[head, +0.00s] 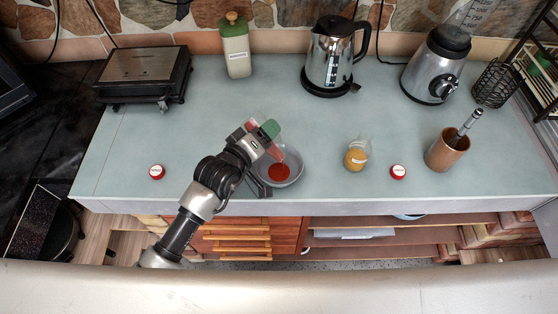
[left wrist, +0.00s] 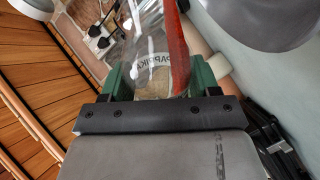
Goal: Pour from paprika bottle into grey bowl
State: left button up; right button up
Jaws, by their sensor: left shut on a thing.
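Red powder (head: 279,173) lies in the bowl. In the left wrist view the green fingers hold the bottle (left wrist: 150,55), its PAPRIKA label facing the camera and a red streak of powder along one side. The grey bowl shows in part at that view's top right (left wrist: 270,18). My right gripper is not in view.

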pick_arm(q)
jog(key=shift+s+d+r+m, duration=0.15)
jog(key=shift+r+m, duration=0.05)
jog(key=shift+m, duration=0.1)
dwell(1.1)
